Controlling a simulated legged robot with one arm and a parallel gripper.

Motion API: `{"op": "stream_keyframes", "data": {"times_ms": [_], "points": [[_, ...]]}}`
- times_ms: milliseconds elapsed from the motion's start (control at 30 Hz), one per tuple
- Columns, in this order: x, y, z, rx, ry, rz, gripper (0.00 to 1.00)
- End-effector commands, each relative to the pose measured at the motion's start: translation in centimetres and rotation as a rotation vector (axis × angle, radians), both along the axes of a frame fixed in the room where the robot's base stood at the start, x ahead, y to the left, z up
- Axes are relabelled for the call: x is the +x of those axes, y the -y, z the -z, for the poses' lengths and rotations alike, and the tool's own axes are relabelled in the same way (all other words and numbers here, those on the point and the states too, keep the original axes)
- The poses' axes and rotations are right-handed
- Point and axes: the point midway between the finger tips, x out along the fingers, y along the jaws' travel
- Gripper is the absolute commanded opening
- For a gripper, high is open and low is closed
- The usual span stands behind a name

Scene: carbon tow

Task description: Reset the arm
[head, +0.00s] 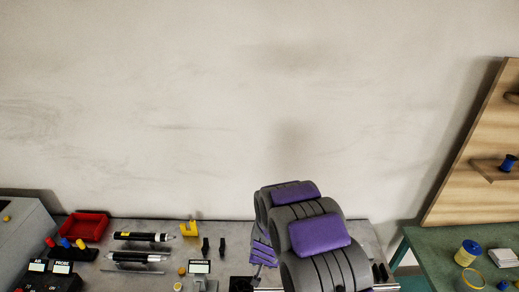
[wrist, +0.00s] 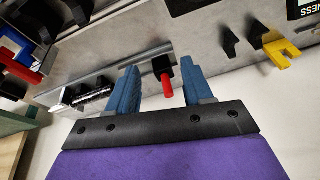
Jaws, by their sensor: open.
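My gripper (wrist: 155,92) shows in the wrist view with its two blue fingers apart and nothing held between them. Beyond the gap, a red-tipped black part (wrist: 165,78) sits by the grey bench surface, and I cannot tell how far it is from the fingers. In the head view my grey and purple arm rises at the lower middle in front of the bench. The fingers are hidden there.
The grey bench (head: 225,240) holds a red bin (head: 84,227), black pen-like tools (head: 143,237), a yellow holder (head: 190,229) and a labelled display (head: 199,267). A green table (head: 440,252) with spools stands right, below a wooden board (head: 480,160). The wall behind is bare.

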Motion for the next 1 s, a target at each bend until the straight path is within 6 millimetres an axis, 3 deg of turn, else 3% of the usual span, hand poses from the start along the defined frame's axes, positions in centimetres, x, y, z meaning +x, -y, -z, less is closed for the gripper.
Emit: {"op": "stream_keyframes", "data": {"times_ms": [167, 467, 800, 1000], "points": [[-1.4, -0.2, -3.4, 0.055, -0.029, -0.038, 0.51], [-6.9, 0.8, -9.5, 0.114, -0.116, -0.117, 0.51], [-15.9, 3.8, -14.2, 0.106, -0.231, -0.185, 0.51], [-22.3, 6.3, -15.7, 0.070, -0.303, -0.205, 0.51]]}}
